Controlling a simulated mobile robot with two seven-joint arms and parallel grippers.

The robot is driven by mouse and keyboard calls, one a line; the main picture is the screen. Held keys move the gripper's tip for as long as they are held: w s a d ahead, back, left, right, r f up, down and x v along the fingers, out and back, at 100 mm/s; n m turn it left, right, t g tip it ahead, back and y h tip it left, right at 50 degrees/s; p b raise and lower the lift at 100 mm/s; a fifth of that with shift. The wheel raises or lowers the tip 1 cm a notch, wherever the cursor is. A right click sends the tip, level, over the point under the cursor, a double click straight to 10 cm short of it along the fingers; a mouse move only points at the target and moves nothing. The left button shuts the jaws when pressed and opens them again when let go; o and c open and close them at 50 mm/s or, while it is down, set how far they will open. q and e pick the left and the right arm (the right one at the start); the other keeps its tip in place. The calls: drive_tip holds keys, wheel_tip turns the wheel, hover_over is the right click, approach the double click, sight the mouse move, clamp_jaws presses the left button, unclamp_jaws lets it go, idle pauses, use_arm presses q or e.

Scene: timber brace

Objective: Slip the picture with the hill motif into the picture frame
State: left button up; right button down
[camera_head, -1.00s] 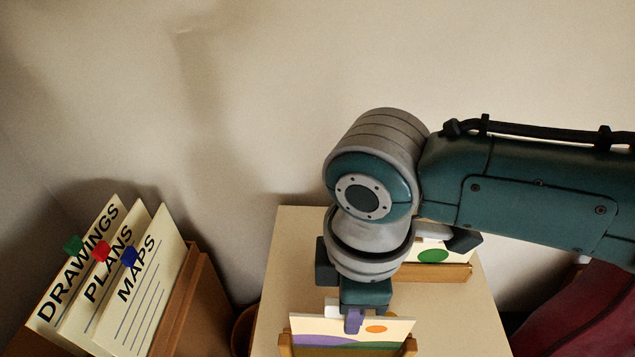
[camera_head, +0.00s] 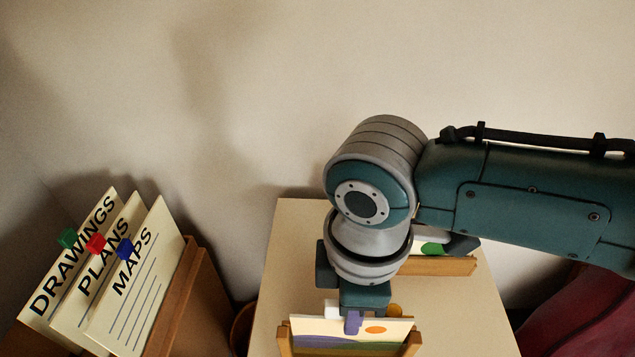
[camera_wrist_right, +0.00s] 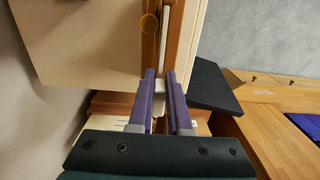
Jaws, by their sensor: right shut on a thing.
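The picture with the hill motif (camera_head: 340,340) has purple and green hills and an orange sun. It stands upright between the wooden side posts of the picture frame (camera_head: 284,339) at the bottom of the head view; its lower part is cut off there. My right gripper (camera_head: 353,322) is above the frame, its purple fingers shut on the picture's top edge. In the right wrist view my right gripper (camera_wrist_right: 161,82) has a pale thing between its fingertips, beside brown wood. How deep the picture sits is hidden. My left gripper is not in view.
Another card with a green spot (camera_head: 432,248) stands in a wooden holder (camera_head: 437,266) behind my wrist. The pale tabletop (camera_head: 283,255) is clear on the left. A wooden box (camera_head: 180,305) with labelled dividers (camera_head: 130,290) stands at the left.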

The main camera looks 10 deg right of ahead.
drive_tip(key=shift+f+b, duration=1.4)
drive_tip(key=shift+f, duration=0.45)
drive_tip(key=shift+c, duration=1.5)
unclamp_jaws()
wheel_tip(320, 180, up, 8)
drive_tip(key=p, duration=0.8)
